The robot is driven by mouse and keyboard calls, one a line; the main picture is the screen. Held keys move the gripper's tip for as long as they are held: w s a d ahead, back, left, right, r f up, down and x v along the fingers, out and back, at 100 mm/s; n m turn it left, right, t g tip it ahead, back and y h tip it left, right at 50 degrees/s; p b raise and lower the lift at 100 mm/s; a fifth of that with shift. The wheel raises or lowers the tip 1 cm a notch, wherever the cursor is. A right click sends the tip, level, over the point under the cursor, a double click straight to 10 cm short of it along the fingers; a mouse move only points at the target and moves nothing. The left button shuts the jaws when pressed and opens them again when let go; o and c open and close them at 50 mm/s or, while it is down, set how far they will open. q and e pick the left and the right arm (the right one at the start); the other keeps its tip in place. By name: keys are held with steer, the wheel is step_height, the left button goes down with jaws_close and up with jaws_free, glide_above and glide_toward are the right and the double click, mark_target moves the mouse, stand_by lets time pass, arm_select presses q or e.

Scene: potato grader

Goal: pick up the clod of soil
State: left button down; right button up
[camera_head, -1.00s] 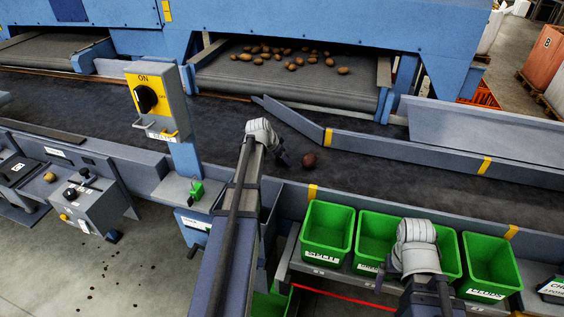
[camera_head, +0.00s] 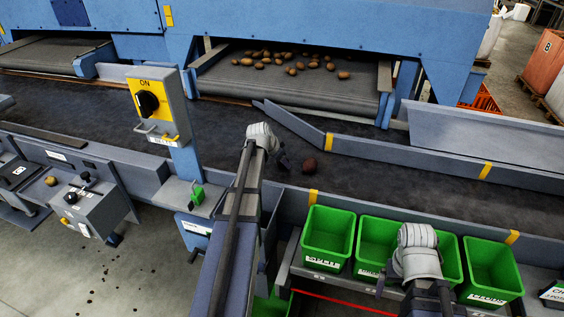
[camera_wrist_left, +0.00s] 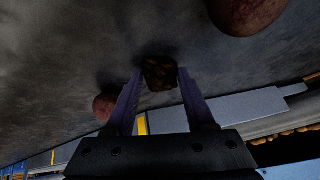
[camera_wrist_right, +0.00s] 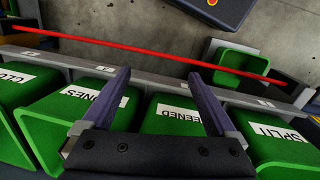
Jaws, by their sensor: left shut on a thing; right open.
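The clod of soil (camera_wrist_left: 160,73), a dark brown rough lump, shows in the left wrist view between the fingertips of my left gripper (camera_wrist_left: 159,80), which is shut on it. In the head view my left gripper (camera_head: 284,164) is low over the dark belt, and the clod is hidden or too small to tell there. A reddish-brown round potato (camera_head: 310,167) lies on the belt just right of it. My right gripper (camera_wrist_right: 159,75) is open and empty above the green bins.
Two reddish potatoes (camera_wrist_left: 247,15) (camera_wrist_left: 105,105) lie near the left gripper. Several green bins (camera_head: 327,236) line the belt's near side. A grey deflector rail (camera_head: 400,155) crosses the belt (camera_head: 450,185). A yellow switch box (camera_head: 150,103) stands left. Several potatoes sit on the far conveyor (camera_head: 290,88).

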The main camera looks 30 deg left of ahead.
arm_select(q)
steer(key=shift+r+p, duration=4.95)
